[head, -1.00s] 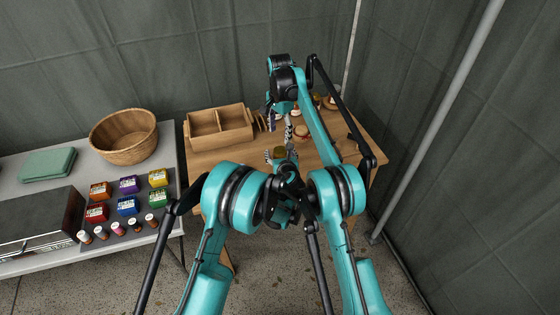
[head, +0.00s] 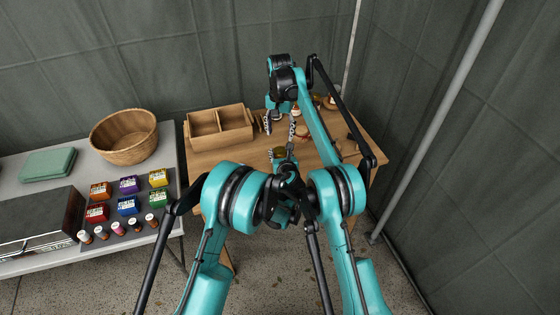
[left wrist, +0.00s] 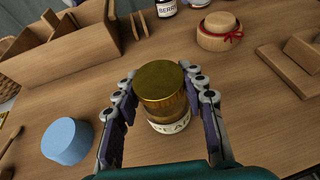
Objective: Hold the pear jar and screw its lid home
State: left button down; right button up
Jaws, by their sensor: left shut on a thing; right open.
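The pear jar (left wrist: 172,126) stands upright on the wooden table, with part of its "PEAR" label showing. A gold lid (left wrist: 160,84) sits on top of it; how tight it is I cannot tell. My left gripper (left wrist: 168,108) is shut on the jar, one finger on each side, below the lid's top. In the head view the lid (head: 279,151) shows small beside my left gripper (head: 283,158), partly hidden by my arm. My right gripper (head: 280,127) is open and empty, beyond the jar and above the table.
A wooden divided box (head: 238,128) stands at the table's back left. Bare table surrounds the jar.

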aim_at(280, 151)
jog(key=n, duration=2.6)
jog(key=shift+f, duration=0.1)
jog(key=shift+s+f, duration=0.1)
jog(key=shift+f, duration=3.85)
jog(key=c, duration=1.2)
